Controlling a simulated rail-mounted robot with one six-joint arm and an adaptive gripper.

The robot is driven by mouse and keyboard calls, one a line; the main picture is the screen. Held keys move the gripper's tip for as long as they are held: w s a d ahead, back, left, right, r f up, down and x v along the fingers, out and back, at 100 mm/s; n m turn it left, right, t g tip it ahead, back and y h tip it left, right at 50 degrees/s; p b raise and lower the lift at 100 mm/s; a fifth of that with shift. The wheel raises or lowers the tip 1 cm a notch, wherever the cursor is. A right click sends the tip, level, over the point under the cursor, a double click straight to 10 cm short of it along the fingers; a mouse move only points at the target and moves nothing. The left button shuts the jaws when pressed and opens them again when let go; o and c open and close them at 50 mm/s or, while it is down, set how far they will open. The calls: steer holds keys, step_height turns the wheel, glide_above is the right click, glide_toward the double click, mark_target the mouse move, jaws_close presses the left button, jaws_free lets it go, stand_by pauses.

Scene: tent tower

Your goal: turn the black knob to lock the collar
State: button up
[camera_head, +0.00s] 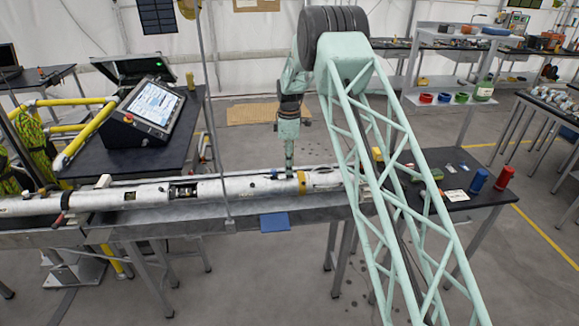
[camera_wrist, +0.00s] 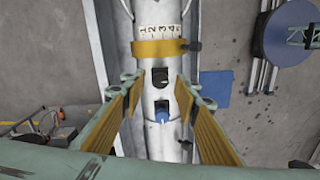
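The long white tube (camera_head: 235,187) lies across the bench. A gold-yellow collar (camera_wrist: 158,48) is around it, and the collar also shows in the head view (camera_head: 301,182). Scale numbers are printed on the tube beyond the collar. A small black knob-like part (camera_wrist: 194,46) sticks out at the collar's right side in the wrist view. A dark fitting (camera_wrist: 160,77) and an opening with something blue (camera_wrist: 162,113) are on the tube's top. My gripper (camera_wrist: 159,84) is open and empty, its fingers above the tube, short of the collar. In the head view it points down just left of the collar.
A control console (camera_head: 148,108) stands on a table at left. Red (camera_head: 505,177) and blue (camera_head: 478,180) cylinders stand on the right table. A thin pole rises left of my arm.

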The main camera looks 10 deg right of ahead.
steer(key=shift+f, duration=0.35)
steer(key=shift+c, duration=0.5)
steer(key=c, duration=0.8)
